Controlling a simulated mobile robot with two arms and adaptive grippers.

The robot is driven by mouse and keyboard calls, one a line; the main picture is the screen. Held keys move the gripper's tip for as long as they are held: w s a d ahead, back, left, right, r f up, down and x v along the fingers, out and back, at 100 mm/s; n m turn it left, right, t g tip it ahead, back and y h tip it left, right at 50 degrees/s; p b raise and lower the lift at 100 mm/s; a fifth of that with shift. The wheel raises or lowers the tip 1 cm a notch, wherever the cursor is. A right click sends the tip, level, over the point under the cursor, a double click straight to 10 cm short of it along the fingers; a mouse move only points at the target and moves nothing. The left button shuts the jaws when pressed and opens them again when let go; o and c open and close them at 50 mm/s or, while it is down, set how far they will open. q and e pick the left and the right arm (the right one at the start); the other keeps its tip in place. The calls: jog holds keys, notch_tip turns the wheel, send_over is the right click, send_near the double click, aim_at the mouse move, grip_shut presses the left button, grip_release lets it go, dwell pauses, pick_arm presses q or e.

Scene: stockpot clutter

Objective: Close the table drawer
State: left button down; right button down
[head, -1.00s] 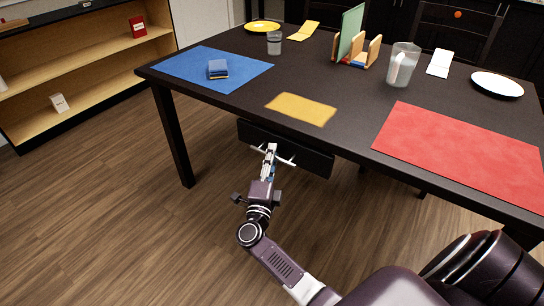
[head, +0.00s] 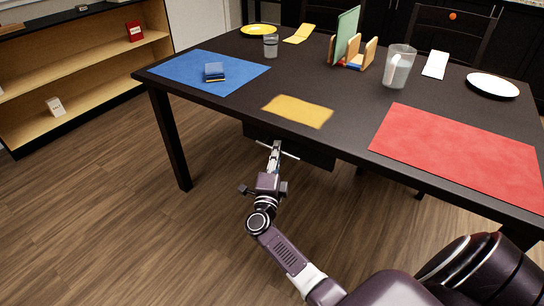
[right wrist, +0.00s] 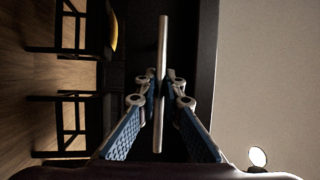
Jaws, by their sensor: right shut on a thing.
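The dark table drawer (head: 312,156) is under the front edge of the black table (head: 345,138), below the yellow mat; its front shows only partly, under the tabletop. Its thin metal handle (head: 291,155) is a straight bar. My right gripper (head: 276,149) is shut on the handle, at the drawer front. In the right wrist view, the handle (right wrist: 163,35) runs upright between the two blue-padded fingers of the gripper (right wrist: 161,88). How far the drawer still stands out is hard to tell. My left gripper is not in view.
A table leg (head: 170,140) stands left of the drawer. The floor in front is clear.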

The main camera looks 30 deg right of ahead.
jog(key=shift+d+r, duration=0.1)
jog(key=c, duration=2)
grip_release()
jog(key=shift+w+d, duration=0.1)
jog(key=shift+c, duration=0.2)
jog(key=v, duration=1.2)
